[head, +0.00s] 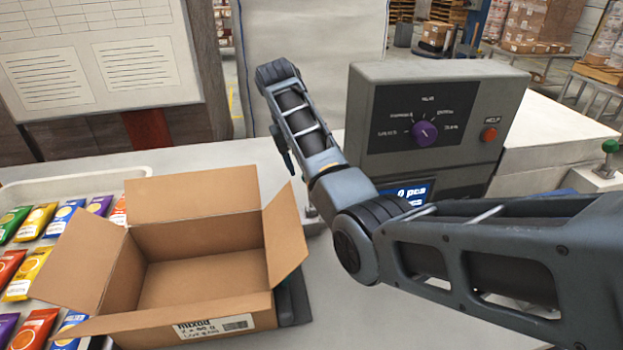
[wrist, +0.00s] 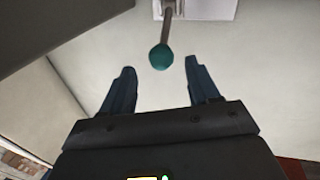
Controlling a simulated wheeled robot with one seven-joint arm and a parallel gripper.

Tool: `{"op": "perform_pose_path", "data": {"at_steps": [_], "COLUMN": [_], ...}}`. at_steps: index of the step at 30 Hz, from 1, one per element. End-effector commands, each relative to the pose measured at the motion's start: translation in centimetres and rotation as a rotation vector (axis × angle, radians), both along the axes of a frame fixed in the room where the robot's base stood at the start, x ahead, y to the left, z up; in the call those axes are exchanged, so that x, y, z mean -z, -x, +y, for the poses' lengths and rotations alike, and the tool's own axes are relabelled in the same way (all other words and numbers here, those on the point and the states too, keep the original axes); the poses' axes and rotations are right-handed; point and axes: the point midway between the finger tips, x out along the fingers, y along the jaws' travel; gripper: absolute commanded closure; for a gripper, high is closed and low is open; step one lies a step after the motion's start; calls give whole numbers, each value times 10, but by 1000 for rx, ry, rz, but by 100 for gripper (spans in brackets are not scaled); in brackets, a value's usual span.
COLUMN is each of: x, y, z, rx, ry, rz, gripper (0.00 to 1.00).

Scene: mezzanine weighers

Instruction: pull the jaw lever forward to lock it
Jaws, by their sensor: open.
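In the wrist view, a lever with a round teal-green knob (wrist: 161,57) and a thin grey rod (wrist: 167,22) comes from a pale plate (wrist: 195,8) at the top edge. My gripper (wrist: 160,68) is open, with its two dark fingers apart. The knob appears between the fingertips, with pale space on both sides; I cannot tell its depth.
An open cardboard box (head: 205,318) stands at the front left, beside a tray (head: 165,184) of coloured packets. The white bench right of the box is partly clear.

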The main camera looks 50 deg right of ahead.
Motion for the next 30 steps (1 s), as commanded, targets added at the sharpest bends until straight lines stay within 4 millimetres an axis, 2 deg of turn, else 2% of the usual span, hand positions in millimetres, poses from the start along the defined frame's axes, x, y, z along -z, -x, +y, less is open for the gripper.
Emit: {"op": "perform_pose_path", "data": {"at_steps": [14,22,30], "x": [27,64,74], "y": [6,10,10], "z": [-6,-13,-15], "rx": [3,2,3], "ry": [-3,-4,-4], "rz": [9,8,5], "gripper": [40,40,40]}}
